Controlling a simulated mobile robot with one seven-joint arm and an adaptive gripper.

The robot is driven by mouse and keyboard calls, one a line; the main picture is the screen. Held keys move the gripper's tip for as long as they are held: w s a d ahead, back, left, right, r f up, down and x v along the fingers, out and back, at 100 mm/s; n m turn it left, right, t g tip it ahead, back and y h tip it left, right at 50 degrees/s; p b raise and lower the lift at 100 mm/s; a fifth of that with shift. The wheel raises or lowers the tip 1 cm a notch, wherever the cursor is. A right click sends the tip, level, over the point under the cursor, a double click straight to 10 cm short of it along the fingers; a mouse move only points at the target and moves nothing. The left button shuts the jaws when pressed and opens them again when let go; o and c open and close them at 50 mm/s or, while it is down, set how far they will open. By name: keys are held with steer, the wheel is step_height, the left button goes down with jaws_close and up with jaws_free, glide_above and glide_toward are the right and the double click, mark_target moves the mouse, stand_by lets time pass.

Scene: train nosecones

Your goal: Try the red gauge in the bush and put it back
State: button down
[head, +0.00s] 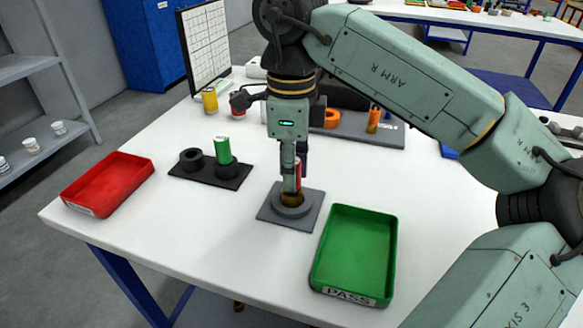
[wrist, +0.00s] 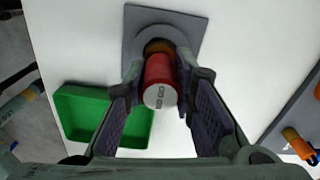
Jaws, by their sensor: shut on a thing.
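The red gauge (head: 298,173) is upright between the fingers of my gripper (head: 293,178), which is shut on it. In the wrist view the red gauge (wrist: 160,82) shows its pale, marked end towards the camera. Its far end meets the bronze bush (head: 292,199), which sits in a round grey holder on a square grey plate (head: 272,215). The bush (wrist: 158,47) shows as a brown rim behind the gauge in the wrist view. How deep the gauge sits in the bush is hidden.
A dark two-socket stand (head: 205,176) holds a green gauge (head: 223,151); its left socket (head: 191,158) is empty. A red tray (head: 107,185) lies left, a green PASS tray (head: 355,250) front right. A grey board (head: 350,130) with orange parts is behind.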

steer(key=shift+f+b, duration=0.35)
steer(key=shift+f, duration=0.1)
stand_by(0.6)
steer(key=shift+r, duration=0.1)
stand_by(0.8)
steer(key=shift+r+p, duration=2.85)
steer(key=shift+r, duration=0.85)
